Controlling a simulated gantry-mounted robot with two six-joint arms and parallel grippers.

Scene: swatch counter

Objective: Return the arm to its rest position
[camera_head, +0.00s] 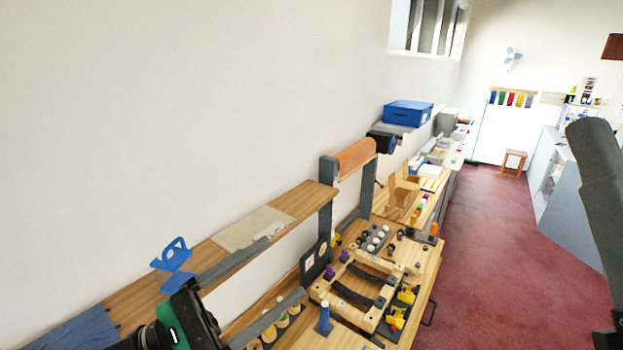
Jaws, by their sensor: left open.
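My left gripper (286,267) reaches in from the bottom left, with a dark body and a green band. Its two long grey fingers are spread wide apart and nothing is between them. The fingers are seen over the wooden shelf and the near left part of the wooden workbench (424,262). How high they are above the bench is hard to tell. A dark grey link of my right arm shows at the right edge; its gripper is out of the picture.
A wooden frame with black curved strips (362,278), a blue peg (324,318), yellow clamps (405,295) and a cardboard box (402,196) crowd the bench. A wooden shelf (300,203) runs along the wall, with a blue stand (173,256).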

